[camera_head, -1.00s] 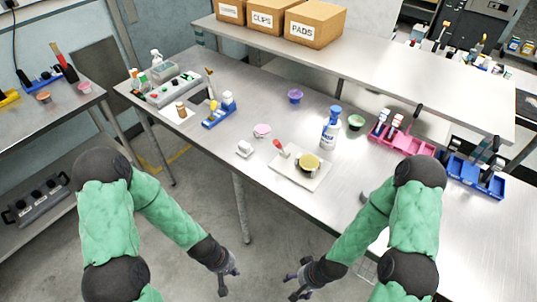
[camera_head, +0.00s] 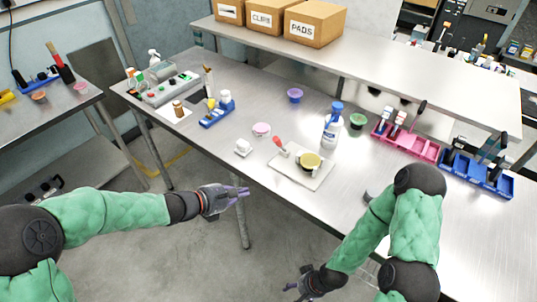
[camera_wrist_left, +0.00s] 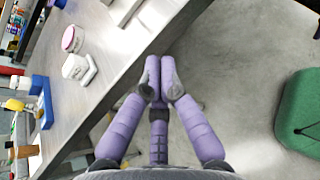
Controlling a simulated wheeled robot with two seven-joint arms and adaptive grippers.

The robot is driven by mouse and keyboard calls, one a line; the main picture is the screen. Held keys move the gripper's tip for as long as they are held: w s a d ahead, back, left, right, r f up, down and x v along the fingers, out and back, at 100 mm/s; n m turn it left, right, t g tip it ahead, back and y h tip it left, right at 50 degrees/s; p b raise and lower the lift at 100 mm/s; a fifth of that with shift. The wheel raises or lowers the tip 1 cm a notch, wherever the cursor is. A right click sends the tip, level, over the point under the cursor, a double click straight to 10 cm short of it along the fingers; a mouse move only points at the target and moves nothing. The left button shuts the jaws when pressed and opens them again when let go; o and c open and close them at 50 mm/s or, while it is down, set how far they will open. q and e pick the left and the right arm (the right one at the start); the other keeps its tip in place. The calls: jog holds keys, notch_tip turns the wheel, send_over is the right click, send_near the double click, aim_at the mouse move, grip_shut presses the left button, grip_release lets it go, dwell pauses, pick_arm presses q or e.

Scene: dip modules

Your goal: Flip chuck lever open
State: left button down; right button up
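No part is clearly marked as the chuck lever. A small red-handled piece (camera_head: 279,144) stands up at the left of a white plate (camera_head: 316,181), beside a yellow-topped dark cup (camera_head: 309,161). Whether it is the lever, or open or closed, I cannot tell. My left gripper (camera_head: 243,192) is in the air off the table's front edge, left of and below the plate. In the left wrist view its purple fingers (camera_wrist_left: 160,72) meet at the tips with nothing between them. My right gripper (camera_head: 292,291) hangs low before the table, its fingers small and partly cut off.
A white block (camera_head: 243,148) and a pink cup (camera_head: 261,129) sit left of the plate. Pink (camera_head: 405,143) and blue trays (camera_head: 478,175) are at the right. The table's front edge lies between my left gripper and the plate.

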aim_at(280, 145)
pick_arm(q)
jog(key=w+a+r+n+t, duration=0.1)
jog(key=w+r+n+t, duration=0.1)
jog(key=r, duration=0.4)
jog(key=shift+w+r+t+h, duration=0.2)
jog(key=shift+w+t+h, duration=0.2)
jog(key=shift+w+t, duration=0.1)
jog(key=shift+f+b, duration=0.1)
jog(key=shift+b, duration=0.2)
jog(key=b+x, duration=0.2)
jog(key=x, duration=0.7)
jog(key=shift+d+f+b, duration=0.2)
jog(key=shift+f+b, duration=0.05)
jog(key=shift+b, duration=0.15)
jog(key=shift+w+d+r, duration=0.4)
jog(key=shift+w+d, duration=0.15)
jog(key=shift+w+d+r, duration=0.35)
jog(key=shift+w+d, duration=0.2)
jog(key=shift+w+d+r+b, duration=0.3)
jog(key=shift+w+d+r, duration=0.05)
